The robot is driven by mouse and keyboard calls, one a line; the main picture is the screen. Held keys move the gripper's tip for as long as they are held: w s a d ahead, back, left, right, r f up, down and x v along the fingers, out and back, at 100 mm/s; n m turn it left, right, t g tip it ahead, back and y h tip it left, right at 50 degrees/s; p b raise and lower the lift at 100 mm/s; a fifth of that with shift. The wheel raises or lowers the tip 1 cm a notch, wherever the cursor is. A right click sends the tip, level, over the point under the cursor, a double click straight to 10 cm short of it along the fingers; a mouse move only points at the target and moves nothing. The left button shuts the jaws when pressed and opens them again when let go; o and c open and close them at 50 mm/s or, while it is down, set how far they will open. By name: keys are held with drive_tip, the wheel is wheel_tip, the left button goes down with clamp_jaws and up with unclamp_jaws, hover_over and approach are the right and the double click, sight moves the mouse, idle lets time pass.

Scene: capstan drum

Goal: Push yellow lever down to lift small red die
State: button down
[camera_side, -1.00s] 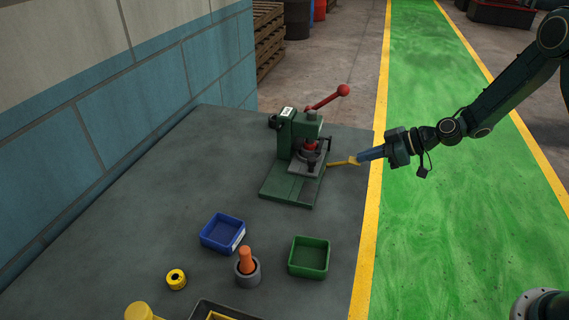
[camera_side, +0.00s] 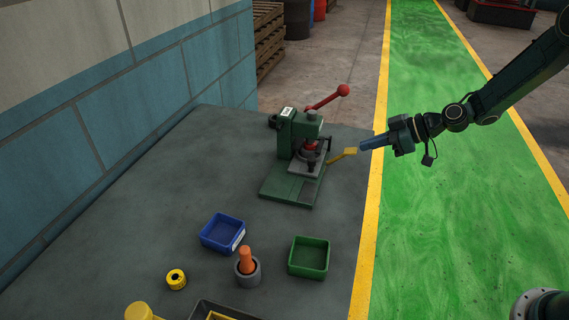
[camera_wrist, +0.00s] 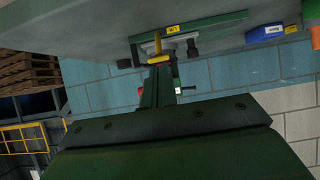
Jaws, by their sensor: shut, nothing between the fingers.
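The green press (camera_side: 296,140) stands on the grey bench. The yellow lever (camera_side: 341,157) sticks out from its right side and slopes up to a flat yellow pad. The lever also shows in the wrist view (camera_wrist: 158,59), at the upper middle. The small red die (camera_side: 310,146) sits in the press under its ram, partly hidden by dark parts. My gripper (camera_side: 362,145) is shut and empty. Its blue fingertips are just right of the lever's pad and slightly higher. A small gap seems to lie between them.
A red-knobbed handle (camera_side: 328,97) rises from the press top. In front stand a blue bin (camera_side: 223,232), a green bin (camera_side: 309,257), an orange peg in a grey cup (camera_side: 247,270) and a yellow ring (camera_side: 176,279). The bench left of the press is clear.

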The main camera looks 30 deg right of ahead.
drive_tip(key=w+a+r+v, duration=0.1)
drive_tip(key=r+v, duration=0.1)
drive_tip(key=v, duration=0.8)
drive_tip(key=shift+s+r, duration=0.1)
drive_tip(key=shift+s, duration=0.05)
drive_tip(key=s+a+r+m+g+h, duration=0.1)
drive_tip(key=s+a+r+h, duration=0.1)
drive_tip(key=s+a+r, duration=0.3)
drive_tip(key=s+a+r+m+g+h, duration=0.1)
drive_tip(key=s+r+g+h, duration=0.15)
drive_tip(key=s, duration=0.45)
drive_tip(key=s+r+m+h, duration=0.3)
drive_tip(key=s+m, duration=0.4)
drive_tip(key=s, duration=0.9)
drive_tip(key=shift+s+d+r+t+h, duration=0.25)
drive_tip(key=shift+s+d+t+h, duration=0.1)
drive_tip(key=shift+s+t, duration=0.1)
